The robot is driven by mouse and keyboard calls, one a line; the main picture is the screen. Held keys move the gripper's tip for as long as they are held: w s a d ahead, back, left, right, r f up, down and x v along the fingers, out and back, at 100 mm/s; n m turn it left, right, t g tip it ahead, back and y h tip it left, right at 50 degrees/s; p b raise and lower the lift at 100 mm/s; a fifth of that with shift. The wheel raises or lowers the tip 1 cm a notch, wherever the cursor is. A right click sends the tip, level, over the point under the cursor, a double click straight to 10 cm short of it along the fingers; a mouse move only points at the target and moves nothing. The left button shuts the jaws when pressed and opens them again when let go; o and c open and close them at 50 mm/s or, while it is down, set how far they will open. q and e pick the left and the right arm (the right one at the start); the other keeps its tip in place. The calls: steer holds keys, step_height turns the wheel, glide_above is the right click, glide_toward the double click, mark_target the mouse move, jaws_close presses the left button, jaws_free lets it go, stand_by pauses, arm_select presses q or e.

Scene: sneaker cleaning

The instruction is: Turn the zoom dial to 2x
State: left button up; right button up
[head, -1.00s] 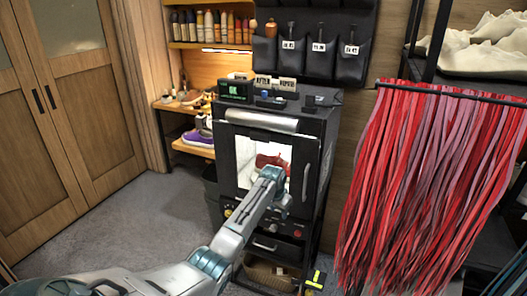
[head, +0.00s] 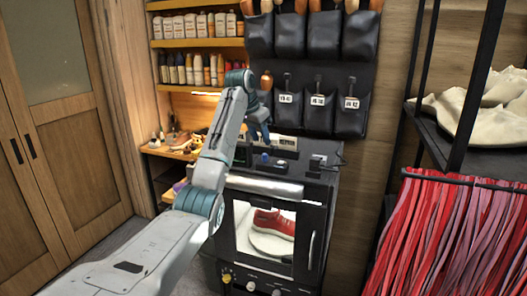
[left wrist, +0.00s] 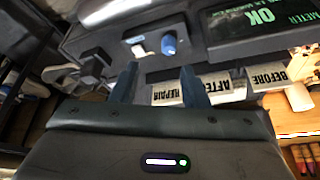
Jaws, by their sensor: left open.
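A blue knob (left wrist: 168,44) stands on a small unit on top of the black cabinet (head: 305,196); it also shows in the head view (head: 264,158). I cannot read any 2x mark or tell the knob's setting. More knobs sit low on the cabinet front, including a yellow one (head: 226,277) and a white one (head: 250,286). Which knob is the zoom dial does not show. My left gripper (head: 262,132) is over the cabinet top, close to the blue knob. In the left wrist view its fingers (left wrist: 158,84) are apart and empty, with the knob beyond them.
Upright BEFORE, AFTER and REPAIR labels (left wrist: 230,88) stand beside the gripper. A meter reading OK (left wrist: 262,20) is near them. A red sneaker (head: 274,223) sits behind the cabinet window. Black pockets with tools (head: 318,108) hang just behind.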

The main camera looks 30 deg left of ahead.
mark_target(265, 155)
arm_select(q)
steer(key=w+f+p, duration=0.1)
steer(key=f, duration=0.1)
steer(key=w+a+f, duration=0.1)
steer(key=f, duration=0.2)
steer(key=w+f+p, duration=0.1)
steer(key=f, duration=0.1)
steer(key=shift+w+a+f+p, duration=0.2)
steer(key=shift+w+a+p, duration=0.15)
steer(key=shift+s+d+r, duration=0.15)
steer(key=shift+s+d, duration=0.05)
steer(key=shift+d, duration=0.35)
steer(key=shift+s+d+r, duration=0.1)
steer(key=shift+d, duration=0.1)
steer(key=shift+a+f, duration=0.25)
steer(key=shift+a, duration=0.1)
steer(key=c, duration=0.6)
jaws_close()
steer(key=shift+d, duration=0.1)
arm_select(e)
steer(key=r, duration=0.4)
steer(key=shift+w+a, duration=0.15)
steer(key=shift+a, duration=0.05)
